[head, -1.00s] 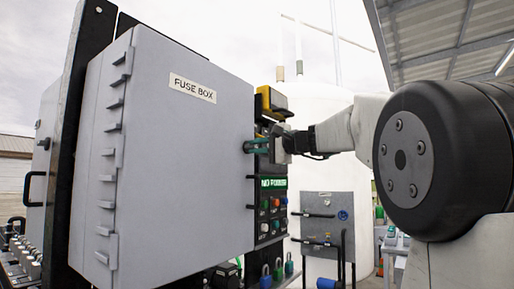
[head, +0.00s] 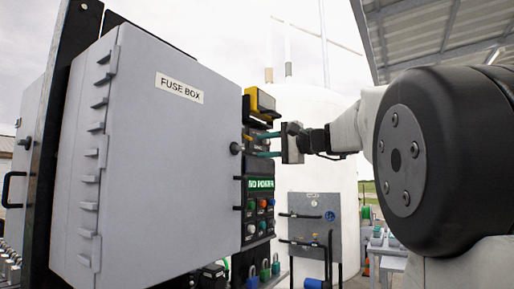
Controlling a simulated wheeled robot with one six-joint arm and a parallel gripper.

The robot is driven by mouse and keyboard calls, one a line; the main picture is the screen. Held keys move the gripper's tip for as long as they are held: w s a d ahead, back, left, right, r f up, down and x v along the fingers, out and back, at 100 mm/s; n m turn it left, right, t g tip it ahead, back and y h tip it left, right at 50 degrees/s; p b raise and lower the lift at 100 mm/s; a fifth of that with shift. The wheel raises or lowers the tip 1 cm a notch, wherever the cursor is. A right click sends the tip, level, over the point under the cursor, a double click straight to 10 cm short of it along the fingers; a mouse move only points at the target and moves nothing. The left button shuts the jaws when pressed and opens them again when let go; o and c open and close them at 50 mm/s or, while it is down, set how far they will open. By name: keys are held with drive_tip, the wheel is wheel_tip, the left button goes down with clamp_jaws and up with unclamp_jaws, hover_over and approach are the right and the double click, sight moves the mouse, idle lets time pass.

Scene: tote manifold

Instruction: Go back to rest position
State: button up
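My gripper (head: 268,145) is in the head view, just right of the grey fuse box (head: 160,170). Its two teal fingers point left and stand apart, with a gap between them. I see nothing held between them. The fingertips overlap the edge of the black control panel in the picture; I cannot tell whether they touch it. My arm runs from the gripper to the right side of the view.
The black control panel (head: 247,215) carries a yellow device (head: 261,104), a green "NO POWER" sign (head: 261,184) and several coloured buttons. Padlocks (head: 265,271) hang below. A grey panel with pipes (head: 312,225) stands before a white tank (head: 325,120).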

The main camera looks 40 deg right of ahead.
drive_tip(key=shift+f, duration=0.1)
idle(0.5)
drive_tip(key=s+a+f+n+g+h, duration=0.1)
drive_tip(key=s+a+f+g, duration=0.25)
drive_tip(key=f, duration=0.75)
drive_tip(key=s+a+f+n+g, duration=0.2)
drive_tip(key=a+f+g, duration=0.2)
drive_tip(key=f, duration=0.7)
drive_tip(key=s+a+f+n+g+h, duration=0.2)
drive_tip(key=s+a+f+n+g, duration=0.2)
drive_tip(key=s+a+f, duration=0.3)
drive_tip(key=s+a+f+n+g+h, duration=0.3)
drive_tip(key=s+a+f+n, duration=0.3)
drive_tip(key=s+f, duration=0.8)
drive_tip(key=shift+s+a+f+n+g, duration=0.35)
drive_tip(key=shift+a+f+n+g, duration=0.1)
drive_tip(key=shift+a+g, duration=0.1)
